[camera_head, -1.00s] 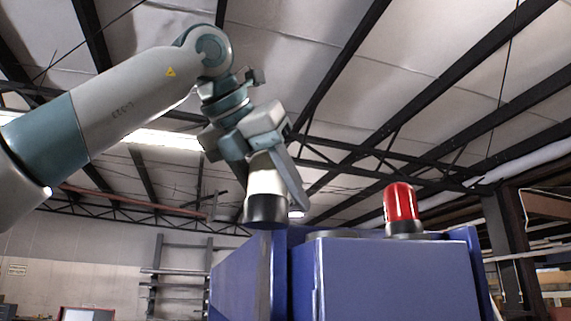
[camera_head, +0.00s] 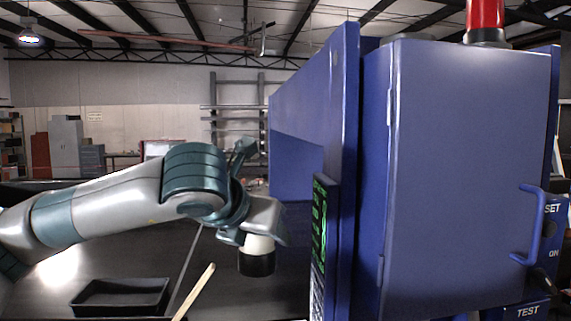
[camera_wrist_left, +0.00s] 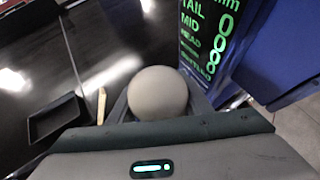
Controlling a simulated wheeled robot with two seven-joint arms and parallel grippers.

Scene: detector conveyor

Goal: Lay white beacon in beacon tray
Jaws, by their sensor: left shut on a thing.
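The white beacon (camera_head: 257,256) has a white top and a black base. My left gripper (camera_head: 258,236) is shut on its white part and holds it upright, base down, in front of the blue machine. In the left wrist view the beacon's round white top (camera_wrist_left: 157,94) sits between the fingers. The beacon tray (camera_head: 121,297), a black shallow tray, lies on the dark surface at the lower left, apart from the beacon. It looks empty and also shows in the left wrist view (camera_wrist_left: 57,122). My right gripper is not in view.
The blue machine (camera_head: 440,170) fills the right side, with a green-lit display (camera_head: 320,245) close to the beacon. A red beacon (camera_head: 485,18) stands on its top. A pale stick (camera_head: 195,291) lies between tray and beacon. The dark surface (camera_head: 120,250) around the tray is mostly clear.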

